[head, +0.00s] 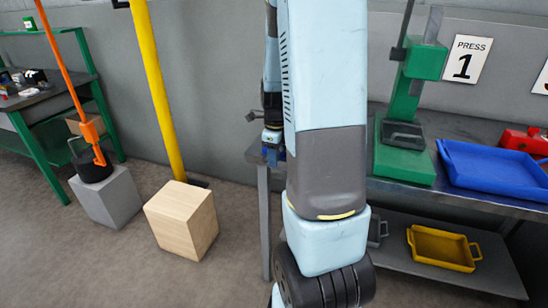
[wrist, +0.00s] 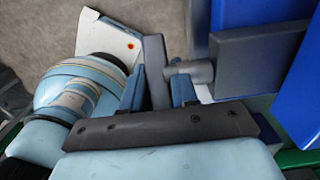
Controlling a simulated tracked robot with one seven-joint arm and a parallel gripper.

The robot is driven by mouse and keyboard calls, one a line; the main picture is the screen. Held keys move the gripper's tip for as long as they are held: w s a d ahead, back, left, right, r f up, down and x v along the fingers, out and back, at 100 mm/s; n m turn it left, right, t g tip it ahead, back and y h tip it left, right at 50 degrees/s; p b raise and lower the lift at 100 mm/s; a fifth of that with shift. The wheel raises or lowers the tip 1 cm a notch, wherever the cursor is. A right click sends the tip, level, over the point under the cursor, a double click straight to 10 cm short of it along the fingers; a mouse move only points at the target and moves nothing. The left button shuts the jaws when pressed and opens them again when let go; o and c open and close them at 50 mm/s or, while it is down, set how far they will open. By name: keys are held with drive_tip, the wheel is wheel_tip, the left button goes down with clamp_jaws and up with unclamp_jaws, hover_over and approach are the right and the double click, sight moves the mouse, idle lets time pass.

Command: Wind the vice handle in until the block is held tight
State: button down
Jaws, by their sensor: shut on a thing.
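In the wrist view my gripper (wrist: 172,72) is shut on a grey metal piece of the vice, which looks like its handle (wrist: 192,71). The grip itself is partly hidden by the fingers. A grey slab of the vice (wrist: 245,64) and blue vice body (wrist: 300,100) fill the right side, close to the fingers. In the head view a small part of the blue vice (head: 272,138) shows at the bench's left end, just left of my arm. I cannot make out the block in the jaws.
The bench (head: 455,190) carries a green press (head: 405,150) and a blue tray (head: 490,167); a yellow tray (head: 443,248) is on its lower shelf. A wooden cube (head: 180,220), a grey cube (head: 105,195) and a yellow post (head: 157,90) stand left. Floor shows between cubes and bench.

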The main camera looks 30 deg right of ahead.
drive_tip(key=shift+f+t+y, duration=0.2)
drive_tip(key=shift+t+y, duration=1.3)
drive_tip(key=shift+t, duration=0.4)
drive_tip(key=t+y, duration=0.2)
drive_tip(key=t, duration=0.1)
drive_tip(key=shift+f+t+y, duration=0.15)
drive_tip(key=shift+t+y, duration=0.15)
drive_tip(key=shift+y, duration=0.1)
drive_tip(key=t+y, duration=0.2)
drive_tip(key=t, duration=0.1)
drive_tip(key=shift+w+f+t+y, duration=0.15)
drive_tip(key=shift+t+y, duration=0.15)
drive_tip(key=shift+y, duration=0.1)
drive_tip(key=shift+w+a+t+y, duration=0.1)
drive_tip(key=shift+t+y, duration=0.45)
drive_tip(key=shift+t, duration=0.2)
drive_tip(key=shift+w+a+t+y, duration=0.1)
drive_tip(key=shift+t+y, duration=0.45)
drive_tip(key=shift+t, duration=0.2)
drive_tip(key=c, duration=1)
unclamp_jaws()
drive_tip(key=shift+o, duration=0.2)
drive_tip(key=shift+s, duration=0.1)
